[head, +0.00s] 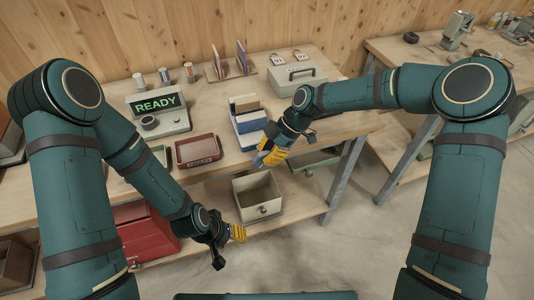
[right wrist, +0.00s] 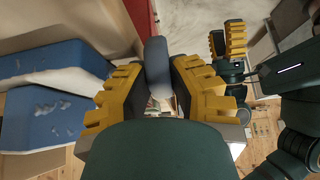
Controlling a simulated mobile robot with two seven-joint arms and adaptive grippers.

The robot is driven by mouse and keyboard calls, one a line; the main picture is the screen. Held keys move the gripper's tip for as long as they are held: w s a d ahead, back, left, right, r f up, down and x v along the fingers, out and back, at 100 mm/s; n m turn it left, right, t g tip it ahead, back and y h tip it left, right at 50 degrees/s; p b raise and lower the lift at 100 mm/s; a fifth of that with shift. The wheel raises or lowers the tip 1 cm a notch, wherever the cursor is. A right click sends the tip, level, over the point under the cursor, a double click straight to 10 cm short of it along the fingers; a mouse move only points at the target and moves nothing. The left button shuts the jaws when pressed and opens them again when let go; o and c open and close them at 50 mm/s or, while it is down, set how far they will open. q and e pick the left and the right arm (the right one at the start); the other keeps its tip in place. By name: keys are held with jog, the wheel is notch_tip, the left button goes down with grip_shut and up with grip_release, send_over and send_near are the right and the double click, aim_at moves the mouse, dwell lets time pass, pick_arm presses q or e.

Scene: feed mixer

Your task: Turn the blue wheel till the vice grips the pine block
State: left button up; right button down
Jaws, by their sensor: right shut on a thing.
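The blue vice (head: 249,123) stands near the front edge of the workbench, with a pale wooden block (head: 243,103) at its top that looks like the pine block. I cannot tell whether the jaws touch it. My right gripper (head: 269,152) is at the vice's front with yellow fingers shut on a blue-grey part, seemingly the blue wheel (right wrist: 157,66), which runs between the fingertips in the right wrist view. The fingers hide most of the wheel. My left gripper (head: 239,233) is low, left of the open drawer, holding nothing visible; its finger gap is unclear.
On the bench are a device reading READY (head: 158,110), a red tray (head: 198,151), a grey-green box (head: 297,78) and small cylinders. An open drawer (head: 258,194) sits below the bench edge. A red cabinet (head: 145,232) stands lower left. The floor at right is clear.

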jog(key=shift+s+f, duration=0.1)
dwell(0.4)
jog(key=c, duration=0.9)
grip_release()
jog(key=shift+o, duration=0.2)
jog(key=v, duration=1.2)
jog(key=shift+d, duration=0.2)
